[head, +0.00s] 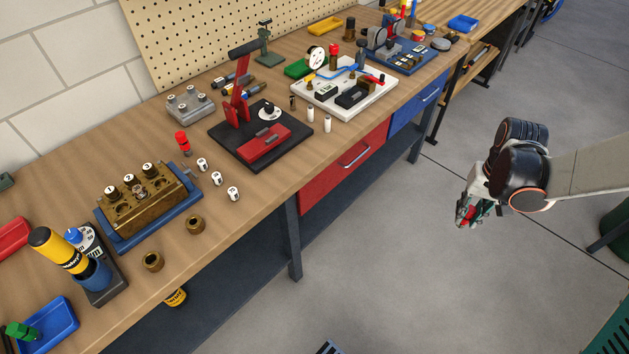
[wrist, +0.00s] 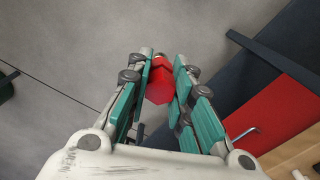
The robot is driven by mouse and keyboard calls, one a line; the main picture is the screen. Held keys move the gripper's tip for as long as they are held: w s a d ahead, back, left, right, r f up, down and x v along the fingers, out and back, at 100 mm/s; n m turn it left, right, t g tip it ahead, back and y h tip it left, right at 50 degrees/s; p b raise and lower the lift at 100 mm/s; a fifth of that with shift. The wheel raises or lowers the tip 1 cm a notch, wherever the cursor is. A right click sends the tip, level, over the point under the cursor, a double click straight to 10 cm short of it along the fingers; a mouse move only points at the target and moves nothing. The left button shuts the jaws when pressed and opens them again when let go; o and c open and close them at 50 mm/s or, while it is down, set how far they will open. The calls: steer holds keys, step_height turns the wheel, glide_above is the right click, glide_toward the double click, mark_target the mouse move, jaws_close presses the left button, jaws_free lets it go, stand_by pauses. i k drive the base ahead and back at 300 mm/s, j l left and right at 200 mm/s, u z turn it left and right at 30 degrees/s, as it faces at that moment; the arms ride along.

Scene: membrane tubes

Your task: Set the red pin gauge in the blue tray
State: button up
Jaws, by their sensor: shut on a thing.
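My gripper (head: 466,214) is off the bench, over the open floor at the right of the head view. In the wrist view my gripper (wrist: 161,88) is shut on the red pin gauge (wrist: 160,84), whose hexagonal red head shows between the green-padded fingers. Its far end is small and mostly hidden. A blue tray (head: 70,325) sits at the near left of the bench, with a green hex-headed piece (head: 20,331) in its left part. Another small blue tray (head: 463,22) lies far back on the bench.
A brass block (head: 147,196), brass rings (head: 152,261) and a black-and-red fixture (head: 262,135) occupy the bench. The bench's front edge and red drawer (head: 348,165) lie left of my gripper.

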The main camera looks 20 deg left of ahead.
mark_target(60, 321)
steer(key=u, duration=1.95)
